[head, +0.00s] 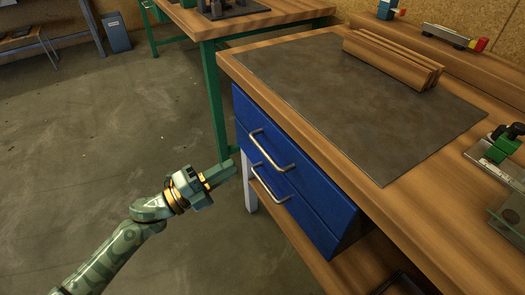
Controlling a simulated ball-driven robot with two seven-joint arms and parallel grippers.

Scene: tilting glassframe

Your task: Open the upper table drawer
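A wooden workbench (464,234) carries a blue drawer unit under its top. The upper drawer (310,166) and the lower drawer (313,220) both look shut, each with a metal bar handle. The upper handle (274,153) is on the left part of the drawer front, above the lower handle (268,184). My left gripper (232,170) is left of the drawer fronts, apart from the upper handle, its fingers pointing right toward the handles. Its fingers look close together, but the gap between them is not clear. My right gripper is out of view.
A dark mat (370,110) lies on the bench top with stacked wooden pieces (393,58) at its back. Green and metal tools (498,149) stand at the right edge. Another bench with a green leg (214,100) stands behind.

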